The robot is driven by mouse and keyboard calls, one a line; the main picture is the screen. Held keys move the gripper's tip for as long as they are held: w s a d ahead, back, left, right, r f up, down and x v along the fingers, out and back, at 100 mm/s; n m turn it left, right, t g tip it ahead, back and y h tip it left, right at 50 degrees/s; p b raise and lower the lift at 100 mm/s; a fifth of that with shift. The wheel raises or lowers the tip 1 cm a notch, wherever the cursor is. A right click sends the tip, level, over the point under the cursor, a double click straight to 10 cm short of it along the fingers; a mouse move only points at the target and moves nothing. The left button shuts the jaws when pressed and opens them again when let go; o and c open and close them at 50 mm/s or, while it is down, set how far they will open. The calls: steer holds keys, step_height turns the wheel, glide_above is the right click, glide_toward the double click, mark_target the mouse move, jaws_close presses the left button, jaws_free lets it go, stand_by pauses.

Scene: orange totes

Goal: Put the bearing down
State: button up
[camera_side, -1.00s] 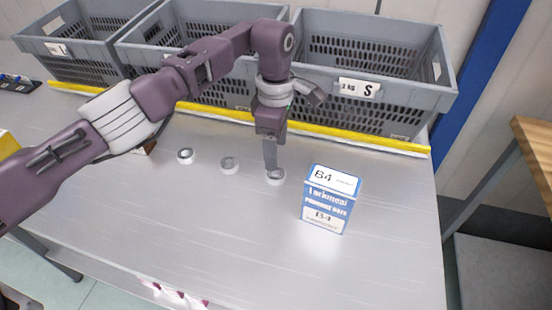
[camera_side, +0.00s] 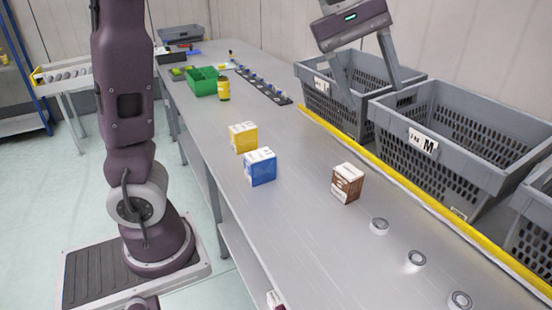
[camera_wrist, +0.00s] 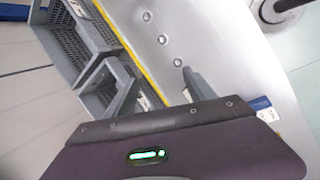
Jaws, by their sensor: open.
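Three small silver ring bearings lie flat in a row on the grey bench: the first bearing (camera_side: 379,226), the middle bearing (camera_side: 416,258) and the front bearing (camera_side: 461,300). The wrist view also shows three rings, with the lowest ring (camera_wrist: 177,62) near one finger in the picture. My gripper (camera_side: 370,90) is at the top right of the side view, raised in front of the grey totes, with its fingers spread and nothing between them. In the wrist view my gripper (camera_wrist: 157,80) also shows two separated fingers. No bearing is in it.
Grey totes, one labelled M (camera_side: 424,143), stand behind a yellow strip (camera_side: 395,185). A brown box (camera_side: 347,183), a blue box (camera_side: 260,167) and a yellow box (camera_side: 243,138) stand on the bench. A green bin (camera_side: 203,82) is farther back. Bench around the bearings is clear.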

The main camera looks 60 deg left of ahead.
steer(key=s+f+m+y, duration=0.1)
steer(key=s+f+m, duration=0.2)
steer(key=s, duration=0.4)
steer(key=s+a+f+m+t+y, duration=0.1)
steer(key=s+f+m, duration=0.2)
steer(key=s+m, duration=0.2)
steer(key=s+f+m+t+y, duration=0.1)
steer(key=s+f+m, duration=0.2)
steer(key=s, duration=0.8)
steer(key=shift+s+a+m+y, duration=0.2)
steer(key=shift+a+m+y, duration=0.1)
steer(key=shift+m, duration=0.5)
